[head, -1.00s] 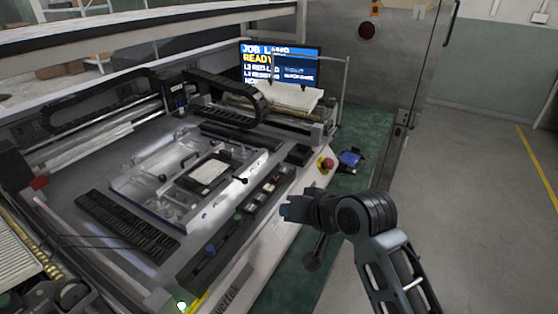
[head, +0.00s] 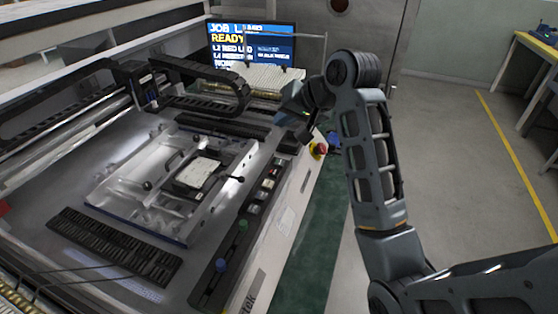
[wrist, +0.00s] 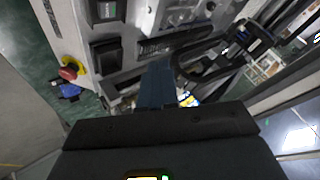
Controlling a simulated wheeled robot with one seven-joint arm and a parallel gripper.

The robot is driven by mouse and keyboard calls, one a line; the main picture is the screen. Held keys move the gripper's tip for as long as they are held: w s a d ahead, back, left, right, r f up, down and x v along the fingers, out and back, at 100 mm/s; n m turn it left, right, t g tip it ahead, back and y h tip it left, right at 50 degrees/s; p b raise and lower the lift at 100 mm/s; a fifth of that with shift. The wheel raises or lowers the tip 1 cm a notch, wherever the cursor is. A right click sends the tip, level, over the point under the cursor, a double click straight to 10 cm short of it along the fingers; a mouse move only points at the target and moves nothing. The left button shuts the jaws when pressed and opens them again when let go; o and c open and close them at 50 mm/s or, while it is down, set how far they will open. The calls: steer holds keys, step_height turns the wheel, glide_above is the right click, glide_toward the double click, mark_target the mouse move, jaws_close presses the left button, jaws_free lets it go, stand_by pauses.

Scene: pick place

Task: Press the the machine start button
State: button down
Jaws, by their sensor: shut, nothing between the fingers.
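The machine (head: 285,200) carries a dark control strip along its front edge. On the strip are a green knob (head: 243,225), a blue knob (head: 221,265) and several small square buttons (head: 262,195). No label marks which one is the start button. A red mushroom button (head: 319,150) on a yellow base sits on the front face; it also shows at the left of the wrist view (wrist: 69,72). My gripper (head: 288,112) is shut and empty, above the strip's far end. Its blue fingers (wrist: 157,85) point at the machine in the wrist view; contact cannot be told. Dark square panels (wrist: 105,55) lie left of them.
A screen (head: 252,45) reading "READY" stands behind the machine. A black cable chain (head: 215,80) arches over the bed, near my gripper. A clamped work plate (head: 180,180) lies on the bed. Open floor (head: 460,170) with a yellow line lies to the right.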

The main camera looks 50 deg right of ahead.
steer(key=shift+f, duration=0.1)
steer(key=b, duration=0.5)
glide_above(283, 163)
step_height(283, 163, down, 7)
steer(key=shift+r, duration=0.1)
steer(key=shift+f+b, duration=0.3)
steer(key=shift+f, duration=0.65)
steer(key=shift+f, duration=0.1)
stand_by(1.0)
steer(key=shift+f, duration=0.3)
steer(key=shift+f, duration=0.4)
stand_by(0.7)
steer(key=shift+r+p, duration=0.85)
steer(key=shift+p, duration=0.4)
